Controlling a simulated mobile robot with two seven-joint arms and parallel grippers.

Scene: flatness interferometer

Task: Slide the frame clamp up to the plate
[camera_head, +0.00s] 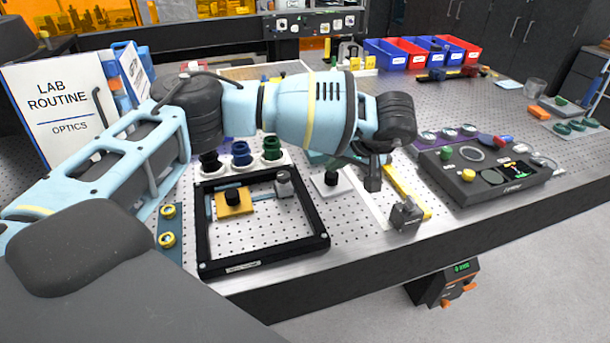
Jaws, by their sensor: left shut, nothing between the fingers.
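A black square frame (325,240) lies on the perforated bench top. Inside it, a yellow-orange plate (246,209) with a black knob sits toward the left. A grey block (284,184), which looks like the frame clamp, is at the upper right inside the frame, apart from the plate with a gap between them. My left gripper (373,180) is shut and empty, above the bench to the right of the frame, beside a white square with a black knob (331,180). My left arm hides part of the bench behind the frame. My right gripper is not in view.
A small grey metal block (406,215) stands near the bench's front edge, beside a yellow strip (408,192). A dark control box (485,172) is to the right. Red and blue bins (420,53) are at the back.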

